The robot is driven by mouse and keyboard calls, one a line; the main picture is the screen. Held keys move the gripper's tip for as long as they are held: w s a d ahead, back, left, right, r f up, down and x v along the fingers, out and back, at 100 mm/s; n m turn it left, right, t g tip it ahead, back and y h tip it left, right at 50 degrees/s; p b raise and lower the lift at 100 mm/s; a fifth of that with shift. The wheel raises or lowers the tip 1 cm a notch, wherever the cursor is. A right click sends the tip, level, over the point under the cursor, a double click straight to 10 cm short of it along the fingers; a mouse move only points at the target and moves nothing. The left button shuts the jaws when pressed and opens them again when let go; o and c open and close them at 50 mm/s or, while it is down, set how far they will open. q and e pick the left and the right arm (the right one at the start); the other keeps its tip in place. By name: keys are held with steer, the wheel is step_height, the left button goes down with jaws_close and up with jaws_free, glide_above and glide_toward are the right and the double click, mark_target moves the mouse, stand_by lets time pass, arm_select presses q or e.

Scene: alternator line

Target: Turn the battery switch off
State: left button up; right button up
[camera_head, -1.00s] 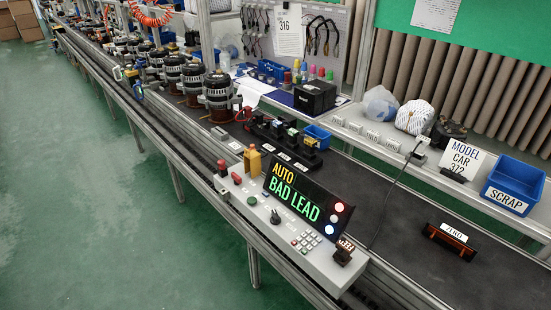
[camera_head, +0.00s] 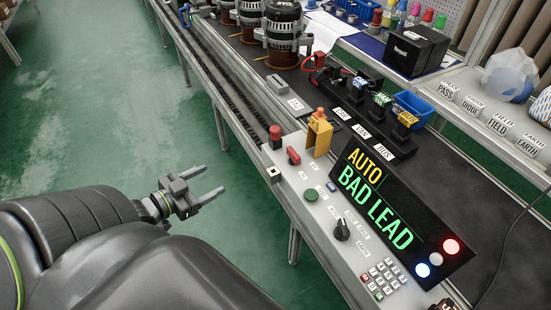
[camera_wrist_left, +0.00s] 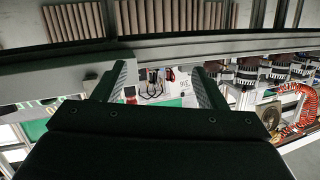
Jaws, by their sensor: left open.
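The control panel (camera_head: 330,262) carries several controls. At its far left end stand a red round knob (camera_head: 275,136) and a small red lever-like switch (camera_head: 293,156). The labels there are too small to read, so I cannot tell for sure which one is the battery switch. A black rotary knob (camera_head: 341,230) and a green button (camera_head: 311,195) sit nearer. My left gripper (camera_head: 215,179) is open and empty over the green floor, left of the panel and apart from it. In the left wrist view its two fingers (camera_wrist_left: 160,78) are spread with nothing between. My right gripper is not in view.
A black display (camera_head: 385,205) reading AUTO BAD LEAD rises behind the panel. A black block with coloured clips (camera_head: 362,110) and alternators (camera_head: 283,35) are farther back. The floor (camera_head: 90,120) is clear.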

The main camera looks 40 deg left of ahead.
arm_select(q)
steer(key=s+d+r+m+t+h+b, duration=0.15)
steer(key=d+r+h, duration=0.35)
steer(key=d+r, duration=0.5)
steer(key=b, duration=0.1)
glide_toward(291, 153)
steer(key=x, duration=0.9)
steer(key=shift+w+d, duration=0.15)
steer(key=shift+w, duration=0.2)
steer(key=shift+w+d, duration=0.2)
steer(key=shift+w, duration=0.25)
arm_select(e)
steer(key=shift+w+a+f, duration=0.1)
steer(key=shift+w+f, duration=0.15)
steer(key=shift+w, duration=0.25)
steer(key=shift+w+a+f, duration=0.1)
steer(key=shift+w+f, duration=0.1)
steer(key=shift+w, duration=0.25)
